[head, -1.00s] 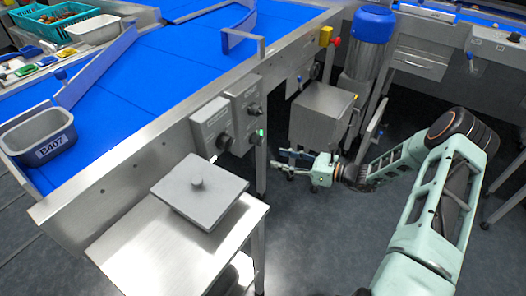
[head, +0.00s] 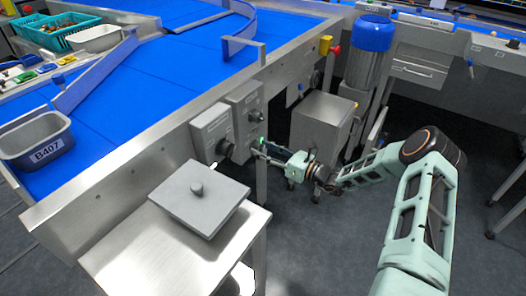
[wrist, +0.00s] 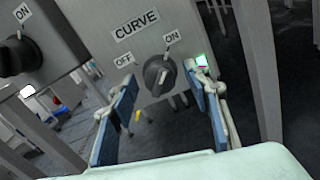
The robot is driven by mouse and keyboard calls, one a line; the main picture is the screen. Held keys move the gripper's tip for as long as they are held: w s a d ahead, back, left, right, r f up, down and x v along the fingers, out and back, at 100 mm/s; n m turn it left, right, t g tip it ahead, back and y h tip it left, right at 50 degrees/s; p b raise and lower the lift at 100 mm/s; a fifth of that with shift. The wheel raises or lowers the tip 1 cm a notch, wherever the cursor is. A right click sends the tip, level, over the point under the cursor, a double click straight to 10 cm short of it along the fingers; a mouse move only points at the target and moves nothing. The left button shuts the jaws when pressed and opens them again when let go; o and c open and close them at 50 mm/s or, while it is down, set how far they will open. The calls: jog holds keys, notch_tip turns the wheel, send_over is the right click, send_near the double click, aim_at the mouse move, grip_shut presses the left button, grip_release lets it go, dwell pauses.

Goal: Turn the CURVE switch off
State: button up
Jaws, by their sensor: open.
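The CURVE switch is a dark round knob (wrist: 160,75) on a grey box, with OFF at its upper left and ON at its upper right. Its ridge looks tilted toward ON. In the head view the CURVE box (head: 243,98) is on the side of the conveyor frame. My gripper (wrist: 160,80) is open, with one blue-padded finger on each side of the knob in the wrist view; I cannot tell how far short of it they are. In the head view my gripper (head: 264,149) is near the box's lower edge.
A second switch box (head: 208,124) with its own knob is just left of the CURVE box. A steel table (head: 160,250) holding a grey lidded plate (head: 200,205) stands below. A lit green indicator (wrist: 202,63) is close to the right finger. A grey cabinet (head: 321,122) stands to the right.

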jog(key=shift+a, duration=0.1)
jog(key=c, duration=1.1)
jog(key=shift+c, duration=0.2)
jog(key=shift+n, duration=0.3)
jog(key=shift+f+n+b, duration=0.1)
jog(key=shift+n+b, duration=1.15)
jog(key=shift+n, duration=7.35)
